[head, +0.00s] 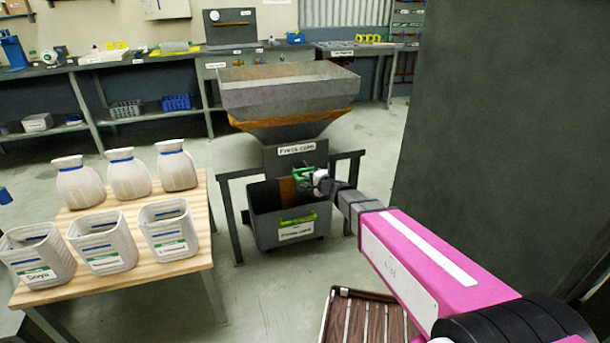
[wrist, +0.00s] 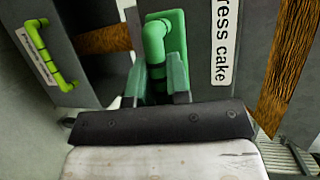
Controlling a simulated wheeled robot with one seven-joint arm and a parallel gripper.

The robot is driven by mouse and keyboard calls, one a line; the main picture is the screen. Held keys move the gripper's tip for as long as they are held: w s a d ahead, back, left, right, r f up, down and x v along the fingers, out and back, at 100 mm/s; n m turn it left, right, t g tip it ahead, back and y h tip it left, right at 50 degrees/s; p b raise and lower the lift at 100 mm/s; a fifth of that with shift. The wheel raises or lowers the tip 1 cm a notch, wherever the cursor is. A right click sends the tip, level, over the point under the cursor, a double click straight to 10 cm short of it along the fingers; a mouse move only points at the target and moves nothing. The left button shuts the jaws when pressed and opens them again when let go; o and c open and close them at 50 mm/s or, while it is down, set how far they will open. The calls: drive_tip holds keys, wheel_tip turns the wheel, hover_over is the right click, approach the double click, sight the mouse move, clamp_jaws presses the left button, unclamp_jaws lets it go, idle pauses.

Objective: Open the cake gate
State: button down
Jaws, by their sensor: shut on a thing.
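The press cake hopper (head: 290,90) stands in the middle of the head view, with a white label on its grey outlet box (head: 270,160). A green gate handle (head: 302,173) sits below that label. In the wrist view the green handle (wrist: 155,45) stands between the two fingers. My gripper (wrist: 154,82) is shut on this handle; it also shows at the handle in the head view (head: 320,180). A brown strip (head: 287,190) shows between the outlet and the bin, also in the wrist view (wrist: 105,40). I cannot tell whether it is cake or a panel.
A grey bin (head: 265,232) with a bright green handle (head: 298,220) stands under the outlet inside a dark frame (head: 345,172). A wooden table (head: 175,268) with sacks and white containers is at left. A slatted crate (head: 365,318) lies in front. A dark panel (head: 490,110) blocks the right.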

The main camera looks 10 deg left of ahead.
drive_tip(key=c, duration=1.1)
unclamp_jaws()
drive_tip(key=v, duration=1)
drive_tip(key=shift+s+d, duration=0.15)
drive_tip(key=shift+d, duration=0.15)
drive_tip(key=shift+d+r, duration=0.1)
drive_tip(key=s+d+f+n+g+h, duration=0.2)
drive_tip(key=s+d+g+h, duration=0.1)
drive_tip(key=d, duration=0.7)
drive_tip(key=s+d+f+n+g+h, duration=0.2)
drive_tip(key=s+d+h, duration=0.3)
drive_tip(key=d, duration=0.6)
drive_tip(key=s+d+f+n+g+h, duration=0.3)
drive_tip(key=s+d+n+g+h, duration=0.1)
drive_tip(key=d, duration=0.7)
drive_tip(key=shift+s+d+h, duration=0.15)
drive_tip(key=shift+s+h, duration=0.35)
drive_tip(key=shift+s, duration=0.5)
